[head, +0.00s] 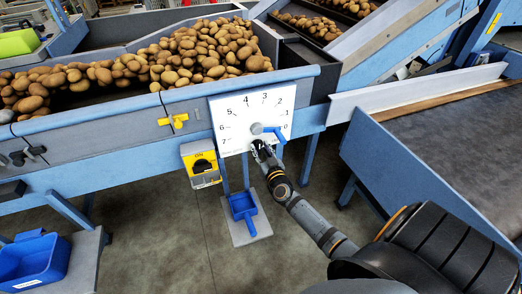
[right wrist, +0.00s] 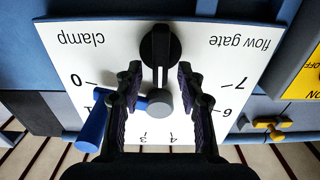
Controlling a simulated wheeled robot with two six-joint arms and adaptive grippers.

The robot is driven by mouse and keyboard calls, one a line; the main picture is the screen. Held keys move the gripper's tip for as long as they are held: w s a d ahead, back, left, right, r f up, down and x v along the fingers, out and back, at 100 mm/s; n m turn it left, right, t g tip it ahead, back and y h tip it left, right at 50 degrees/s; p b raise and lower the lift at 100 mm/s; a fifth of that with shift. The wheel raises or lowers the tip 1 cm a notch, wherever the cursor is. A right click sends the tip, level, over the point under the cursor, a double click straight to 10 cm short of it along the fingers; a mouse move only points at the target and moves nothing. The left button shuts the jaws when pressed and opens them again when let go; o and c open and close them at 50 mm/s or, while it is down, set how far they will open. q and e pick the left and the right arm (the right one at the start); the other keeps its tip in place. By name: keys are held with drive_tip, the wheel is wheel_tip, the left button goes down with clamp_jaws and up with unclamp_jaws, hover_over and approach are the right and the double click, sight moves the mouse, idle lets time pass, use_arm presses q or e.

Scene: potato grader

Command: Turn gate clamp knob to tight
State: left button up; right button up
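The white dial panel (head: 229,104) is on the side of the grader, with numbers in an arc, a grey hub (head: 257,128) and a blue lever (head: 279,137). In the right wrist view the panel is upside down. There the black clamp knob (right wrist: 160,48) sits near the printed word "clamp", with a pale line along its middle. My right gripper (right wrist: 160,75) is open, its two dark fingers spread just short of the knob, one to each side. I cannot tell whether they touch it. In the head view the gripper (head: 262,150) covers the knob. My left gripper is not in view.
The grey hub (right wrist: 159,102) and the blue lever (right wrist: 92,130) lie between and beside my fingers in the right wrist view. A yellow switch box (head: 201,161) and a yellow knob (head: 174,122) are left of the panel. Potatoes (head: 200,50) fill the hopper above.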

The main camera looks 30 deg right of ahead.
drive_tip(key=shift+c, duration=0.3)
clamp_jaws()
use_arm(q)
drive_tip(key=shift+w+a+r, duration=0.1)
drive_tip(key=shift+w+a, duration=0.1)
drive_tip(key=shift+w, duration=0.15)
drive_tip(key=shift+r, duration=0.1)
use_arm(e)
drive_tip(key=shift+m, duration=0.3)
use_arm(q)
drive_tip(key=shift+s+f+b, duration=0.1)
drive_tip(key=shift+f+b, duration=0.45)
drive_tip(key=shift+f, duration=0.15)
use_arm(e)
drive_tip(key=m, duration=0.5)
drive_tip(key=d+f+m, duration=0.1)
drive_tip(key=m, duration=1.1)
drive_tip(key=shift+s+d+f, duration=0.2)
drive_tip(key=shift+d+f, duration=0.1)
drive_tip(key=shift+f, duration=0.05)
drive_tip(key=shift+m, duration=0.3)
